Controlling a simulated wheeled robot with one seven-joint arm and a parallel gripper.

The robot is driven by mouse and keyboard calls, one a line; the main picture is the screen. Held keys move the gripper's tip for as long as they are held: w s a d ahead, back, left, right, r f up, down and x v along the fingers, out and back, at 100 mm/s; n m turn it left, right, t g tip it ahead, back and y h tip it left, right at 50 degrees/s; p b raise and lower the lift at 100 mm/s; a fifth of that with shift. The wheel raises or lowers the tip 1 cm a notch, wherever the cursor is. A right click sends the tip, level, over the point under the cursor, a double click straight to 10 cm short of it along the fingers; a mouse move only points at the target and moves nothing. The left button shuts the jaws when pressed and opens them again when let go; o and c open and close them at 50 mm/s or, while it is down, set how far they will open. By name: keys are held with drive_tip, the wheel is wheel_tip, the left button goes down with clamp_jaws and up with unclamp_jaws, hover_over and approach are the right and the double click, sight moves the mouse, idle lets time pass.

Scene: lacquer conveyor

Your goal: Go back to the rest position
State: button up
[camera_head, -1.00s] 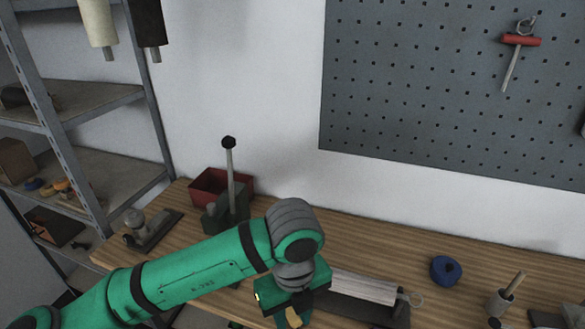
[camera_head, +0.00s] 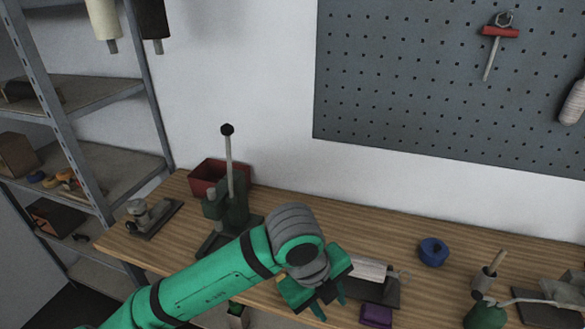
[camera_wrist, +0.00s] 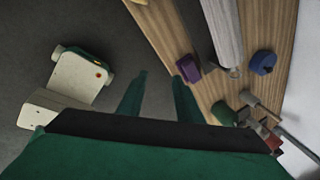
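My gripper (camera_head: 330,303) is over the front edge of the wooden workbench (camera_head: 310,215), near the middle of the head view. Its two green fingers stand apart with nothing between them, as the wrist view also shows (camera_wrist: 158,88). A purple block (camera_head: 376,315) lies on the bench to the right of the fingers. In the wrist view the purple block (camera_wrist: 187,68) is beside the right finger, apart from it as far as I can tell.
A shelf (camera_head: 100,175) stands left; a pegboard (camera_head: 420,90) hangs behind.

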drive_tip(key=w+d+r+n+t+h, duration=0.3)
drive_tip(key=d+r+n+h, duration=0.25)
drive_tip(key=d, duration=0.35)
drive_tip(key=w+d+r+n+t+h, duration=0.35)
drive_tip(key=d+r+h, duration=0.2)
drive_tip(key=d, duration=0.35)
drive_tip(key=s+a+f+n+t+y, duration=0.45)
drive_tip(key=a+f+n+y, duration=0.2)
drive_tip(key=f+n, duration=0.4)
drive_tip(key=s+a+f+n+t+y, duration=0.3)
drive_tip(key=a+f+n+t+y, duration=0.2)
drive_tip(key=a+f+n, duration=0.45)
drive_tip(key=s+a+f+y, duration=0.1)
drive_tip(key=s+a+f, duration=0.2)
drive_tip(key=s, duration=0.5)
drive_tip(key=s+a+f+g+y, duration=0.1)
drive_tip(key=s+a+f, duration=0.1)
drive_tip(key=s, duration=0.6)
drive_tip(key=s+a+f+y, duration=0.1)
drive_tip(key=s+a+f, duration=0.2)
drive_tip(key=s, duration=0.5)
drive_tip(key=shift+s+a+f+n+g, duration=0.3)
drive_tip(key=shift+s+a+n+g, duration=0.1)
drive_tip(key=shift+a, duration=0.45)
drive_tip(key=shift+s, duration=0.1)
